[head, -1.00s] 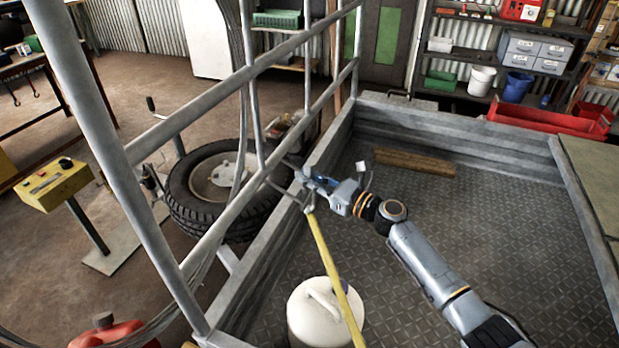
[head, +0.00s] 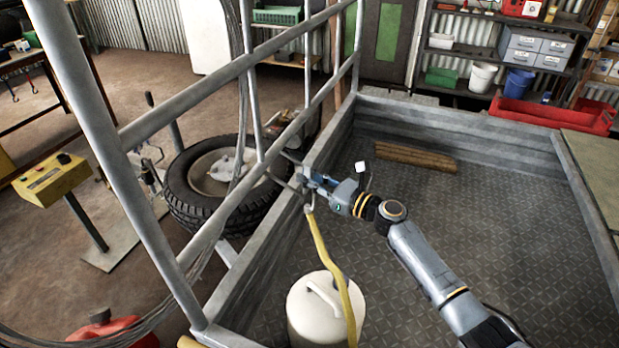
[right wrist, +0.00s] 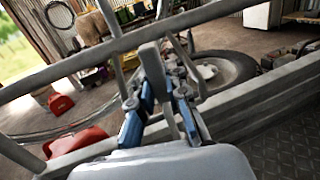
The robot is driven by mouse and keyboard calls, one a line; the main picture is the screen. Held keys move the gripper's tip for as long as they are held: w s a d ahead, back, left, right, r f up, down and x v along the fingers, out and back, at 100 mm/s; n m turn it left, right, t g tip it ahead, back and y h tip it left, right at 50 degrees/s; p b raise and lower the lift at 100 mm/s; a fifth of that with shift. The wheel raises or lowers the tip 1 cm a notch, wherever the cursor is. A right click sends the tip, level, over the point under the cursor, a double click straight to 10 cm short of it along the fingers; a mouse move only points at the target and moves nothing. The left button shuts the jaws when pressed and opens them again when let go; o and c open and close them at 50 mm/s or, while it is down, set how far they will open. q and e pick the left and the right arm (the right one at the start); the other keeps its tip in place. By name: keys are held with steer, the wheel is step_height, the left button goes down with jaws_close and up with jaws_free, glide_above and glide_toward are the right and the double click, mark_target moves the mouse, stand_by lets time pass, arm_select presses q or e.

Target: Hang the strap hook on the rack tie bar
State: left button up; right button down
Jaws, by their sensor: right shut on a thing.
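My right gripper (head: 310,180) is shut on the grey metal strap hook (head: 284,166), beside the rack at the trailer's left wall. The hook also shows between the blue finger pads in the right wrist view (right wrist: 151,62). A yellow strap (head: 324,248) hangs from the hook in a slack curve, passing in front of a white canister. The rack tie bar (head: 225,216), a grey tube, runs diagonally just left of the hook; a bar also crosses the right wrist view (right wrist: 75,66). The hook overlaps the bar's edge in the picture; I cannot tell whether they touch. My left gripper is not in view.
The white canister (head: 313,308) stands on the trailer floor below my right arm. The trailer's left wall (head: 262,250) runs below the rack. A tyre (head: 215,185) lies outside it. Wooden pieces (head: 415,157) lie at the floor's far end; the middle is clear.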

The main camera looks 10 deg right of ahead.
steer(key=shift+f+b, duration=0.3)
steer(key=shift+f, duration=0.15)
steer(key=c, duration=1.3)
jaws_free()
steer(key=shift+r, duration=0.1)
steer(key=o, duration=0.5)
steer(key=shift+o, duration=0.2)
step_height(320, 180, up, 9)
steer(key=p, duration=0.9)
